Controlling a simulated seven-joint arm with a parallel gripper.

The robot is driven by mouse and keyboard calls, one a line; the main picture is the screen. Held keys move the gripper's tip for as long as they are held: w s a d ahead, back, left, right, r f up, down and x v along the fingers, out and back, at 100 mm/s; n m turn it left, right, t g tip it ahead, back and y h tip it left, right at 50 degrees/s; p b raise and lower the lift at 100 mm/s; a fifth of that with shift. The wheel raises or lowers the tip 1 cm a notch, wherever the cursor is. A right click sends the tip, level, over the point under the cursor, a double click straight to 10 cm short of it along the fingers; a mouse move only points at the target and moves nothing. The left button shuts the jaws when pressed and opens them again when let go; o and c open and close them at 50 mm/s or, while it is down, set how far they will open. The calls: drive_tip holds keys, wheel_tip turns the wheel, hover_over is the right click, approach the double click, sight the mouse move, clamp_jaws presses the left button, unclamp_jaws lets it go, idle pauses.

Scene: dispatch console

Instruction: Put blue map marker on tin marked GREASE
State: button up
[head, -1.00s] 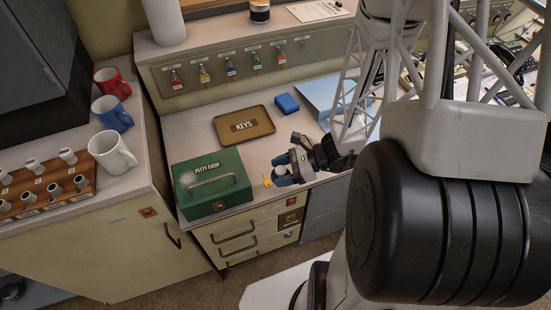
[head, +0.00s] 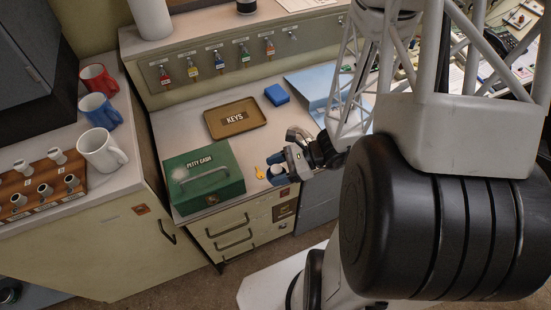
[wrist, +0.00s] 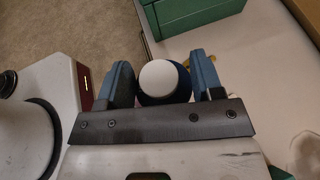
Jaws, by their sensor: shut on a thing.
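My gripper (head: 279,171) is just past the front edge of the desk, right of the green cash box. In the wrist view its two blue fingers (wrist: 165,84) are shut on a round dark blue thing with a white top, which looks to be the blue map marker (wrist: 161,77). Its lower part is hidden. I cannot read the word GREASE anywhere. A dark can (head: 246,6) stands on the upper ledge, cut off by the picture's top edge, and its label cannot be read.
The green PETTY CASH box (head: 204,178), a brown KEYS tray (head: 212,127), a yellow key (head: 260,173) and a blue box (head: 277,95) are on the desk. Mugs (head: 99,111) and a wooden rack (head: 45,188) stand on the left cabinet. Hanging keys (head: 219,61) line the back panel.

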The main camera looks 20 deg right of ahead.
drive_tip(key=w+d+r+m+t, duration=0.1)
drive_tip(key=w+d+r, duration=0.2)
drive_tip(key=w, duration=0.4)
drive_tip(key=w+d+r+m+t+h, duration=0.1)
drive_tip(key=w+d+r, duration=0.15)
drive_tip(key=w, duration=0.45)
drive_tip(key=w+d+r+m+t, duration=0.15)
drive_tip(key=w+r, duration=0.25)
drive_tip(key=w, duration=0.4)
drive_tip(key=w+d+r+m+t+h, duration=0.1)
drive_tip(key=w+d+r, duration=0.1)
drive_tip(key=w+r, duration=0.7)
drive_tip(key=w+d+r+m+t+h, duration=0.1)
drive_tip(key=w+d+r+m+t, duration=0.1)
drive_tip(key=w+r, duration=0.7)
wheel_tip(320, 180, up, 5)
drive_tip(key=shift+w+f, duration=0.1)
drive_tip(key=shift+w, duration=0.3)
drive_tip(key=shift+w+d, duration=0.1)
drive_tip(key=w, duration=0.5)
drive_tip(key=w+d+f, duration=0.1)
drive_tip(key=w, duration=0.4)
drive_tip(key=w+d, duration=0.1)
drive_tip(key=w, duration=0.4)
drive_tip(key=shift+w+d+f, duration=0.2)
drive_tip(key=shift+w+d, duration=0.05)
drive_tip(key=shift+w, duration=0.05)
drive_tip(key=shift+f, duration=0.1)
